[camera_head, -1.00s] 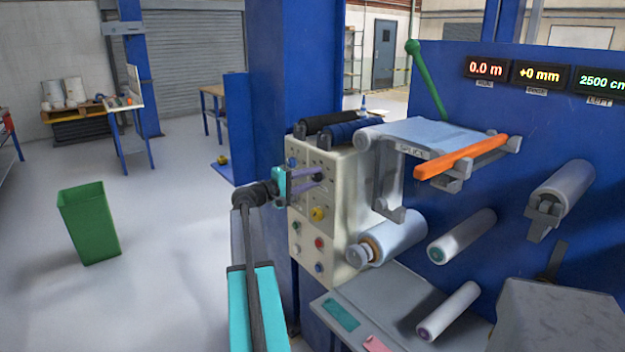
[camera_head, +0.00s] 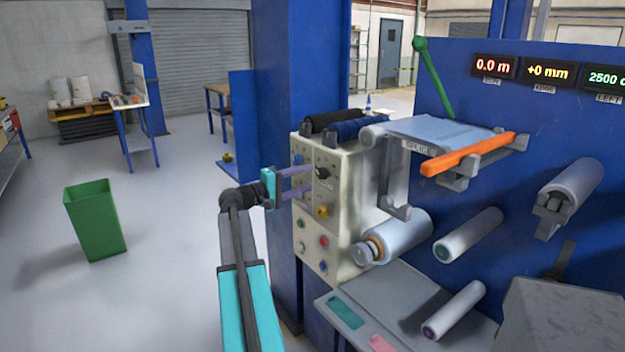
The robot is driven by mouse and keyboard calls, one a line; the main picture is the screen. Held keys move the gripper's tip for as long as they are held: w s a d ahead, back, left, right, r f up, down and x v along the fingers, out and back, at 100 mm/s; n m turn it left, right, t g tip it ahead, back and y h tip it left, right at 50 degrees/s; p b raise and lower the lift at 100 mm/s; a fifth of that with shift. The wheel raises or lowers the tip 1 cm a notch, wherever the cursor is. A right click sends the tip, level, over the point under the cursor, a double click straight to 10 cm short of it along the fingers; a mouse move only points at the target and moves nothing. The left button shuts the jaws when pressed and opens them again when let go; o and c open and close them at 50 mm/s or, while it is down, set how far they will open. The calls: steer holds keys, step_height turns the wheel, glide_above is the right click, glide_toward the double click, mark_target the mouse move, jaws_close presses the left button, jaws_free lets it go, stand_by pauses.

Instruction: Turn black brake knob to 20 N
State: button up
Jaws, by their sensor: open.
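The black brake knob (camera_head: 322,173) sits on the upper part of the cream control panel (camera_head: 327,232). Its scale marks are too small to read, so I cannot tell its setting. My gripper (camera_head: 308,180) points right at the panel from the left. Its two purple fingers are open, one above the other, with a gap between them. The fingertips end just left of the black knob. Nothing is held between them, and I cannot tell whether a finger touches the panel.
A yellow knob (camera_head: 322,211) and a red button (camera_head: 324,241) sit lower on the panel. A film roll (camera_head: 402,237) juts out at its right. A blue column (camera_head: 282,90) stands behind. A green bin (camera_head: 95,220) stands on open floor at the left.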

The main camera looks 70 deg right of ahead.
steer(key=v, duration=0.8)
steer(key=shift+a+b, duration=0.2)
steer(key=shift+b, duration=0.2)
steer(key=shift+w, duration=0.15)
